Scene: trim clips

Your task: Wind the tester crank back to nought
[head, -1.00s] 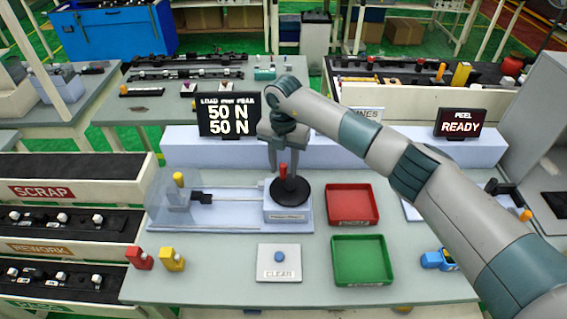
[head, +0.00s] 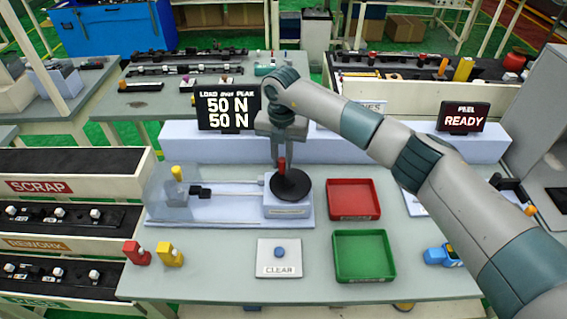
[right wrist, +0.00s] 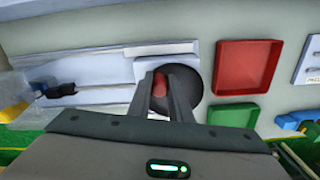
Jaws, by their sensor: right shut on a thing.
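The tester (head: 160,216) stands on the table with a crank, a black disc (head: 298,188) with an upright red handle (head: 281,164), on its right-hand block. My right gripper (head: 281,160) points down over the disc, shut on the red handle. In the right wrist view the handle (right wrist: 160,82) shows between the two fingers (right wrist: 160,90), with the disc (right wrist: 194,84) behind them. The load display (head: 229,108) reads 50 N on both lines. My left gripper is not in view.
A red tray (head: 374,184) and a green tray (head: 388,240) lie right of the tester. A clear pad (head: 266,248) is in front of it. A red block (head: 136,252) and a yellow block (head: 170,255) stand at front left. A peel display (head: 464,117) reads READY.

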